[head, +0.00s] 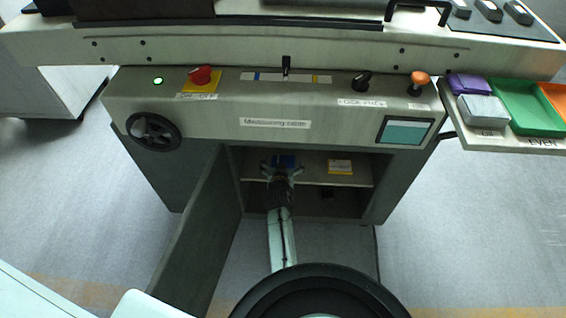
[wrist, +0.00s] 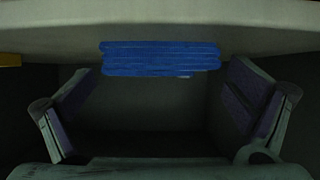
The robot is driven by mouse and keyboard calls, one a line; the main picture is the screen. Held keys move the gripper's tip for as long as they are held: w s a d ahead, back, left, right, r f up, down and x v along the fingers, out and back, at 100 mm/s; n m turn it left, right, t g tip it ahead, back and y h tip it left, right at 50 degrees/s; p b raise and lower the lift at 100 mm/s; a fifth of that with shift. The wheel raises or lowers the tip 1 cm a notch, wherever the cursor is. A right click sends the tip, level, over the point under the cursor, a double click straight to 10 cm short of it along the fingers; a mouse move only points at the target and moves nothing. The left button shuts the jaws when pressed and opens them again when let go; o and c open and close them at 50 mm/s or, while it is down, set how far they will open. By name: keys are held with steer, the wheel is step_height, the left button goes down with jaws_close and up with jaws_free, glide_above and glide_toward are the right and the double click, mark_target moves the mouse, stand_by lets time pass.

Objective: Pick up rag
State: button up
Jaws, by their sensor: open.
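The rag appears to be the blue, ribbed, folded thing (wrist: 160,58) ahead of my gripper in the wrist view, at the near edge of a pale surface. In the head view the blue thing (head: 284,161) lies on the shelf inside the cabinet, partly hidden by my gripper. My gripper (head: 282,170) reaches into the cabinet opening and is open. In the wrist view its two fingers (wrist: 160,95) stand wide apart, left and right of the blue thing, with nothing between them. I cannot tell the exact gap to the rag.
The cabinet shelf (head: 312,179) also bears a yellow and white box (head: 340,167) to the right. The open cabinet door (head: 205,235) stands left of my arm. Above are the control panel (head: 270,105) and a red button (head: 201,76). Trays (head: 527,105) jut out at right.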

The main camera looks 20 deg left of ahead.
steer(key=shift+c, duration=0.4)
steer(key=c, duration=1.1)
